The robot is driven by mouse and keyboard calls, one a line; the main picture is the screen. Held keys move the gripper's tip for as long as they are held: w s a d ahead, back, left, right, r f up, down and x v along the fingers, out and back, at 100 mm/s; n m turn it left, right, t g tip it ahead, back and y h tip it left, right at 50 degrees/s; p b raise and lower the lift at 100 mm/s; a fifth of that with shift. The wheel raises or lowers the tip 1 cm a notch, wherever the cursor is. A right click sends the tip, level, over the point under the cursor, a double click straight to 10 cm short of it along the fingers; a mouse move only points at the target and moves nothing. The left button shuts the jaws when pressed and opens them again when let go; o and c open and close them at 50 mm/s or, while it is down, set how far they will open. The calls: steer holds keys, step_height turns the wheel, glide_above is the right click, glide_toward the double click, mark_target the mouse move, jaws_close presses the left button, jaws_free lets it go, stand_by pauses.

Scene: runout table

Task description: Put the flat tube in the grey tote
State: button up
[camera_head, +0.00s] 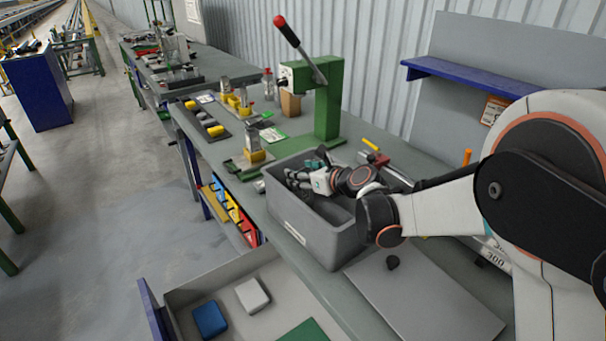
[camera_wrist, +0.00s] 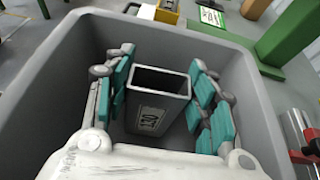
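In the head view my gripper (camera_head: 305,178) reaches down into the tote, and I cannot make out the tube there. The tote's wall (camera_wrist: 55,75) surrounds both in the wrist view. Whether the tube touches the floor is hard to tell.
A green press (camera_head: 328,100) with a red-knobbed lever stands behind the tote. Parts on a dark board (camera_head: 207,118) lie at the left of the bench. A grey plate (camera_head: 425,295) lies right of the tote. An open drawer (camera_head: 185,291) holds blue and white blocks.

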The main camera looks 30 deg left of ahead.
steer(key=shift+o, duration=1.3)
steer(key=shift+r, duration=0.1)
steer(key=p+v, duration=0.3)
steer(key=v, duration=0.9)
steer(key=shift+r, duration=0.1)
